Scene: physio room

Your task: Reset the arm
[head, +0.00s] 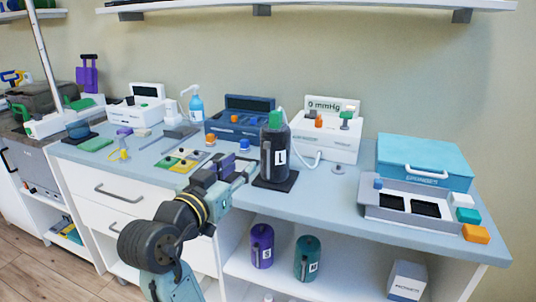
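My arm rises from the bottom of the head view, and my gripper (243,172) is above the front part of the grey-blue counter (335,193). Its fingers point right, toward a dark cylinder marked L (279,160) with a green top. The cylinder stands upright on a black pad (277,183). The fingertips are close to the cylinder's left side; I cannot tell whether they touch it. The finger gap is too small and partly hidden to judge. No held object can be made out.
A white "0 mmHg" device (327,140) stands behind the cylinder, with a pale hose between them. A blue case (425,160) and a grey tray (378,212) are at right. Purple (262,246) and teal (307,258) cylinders stand below.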

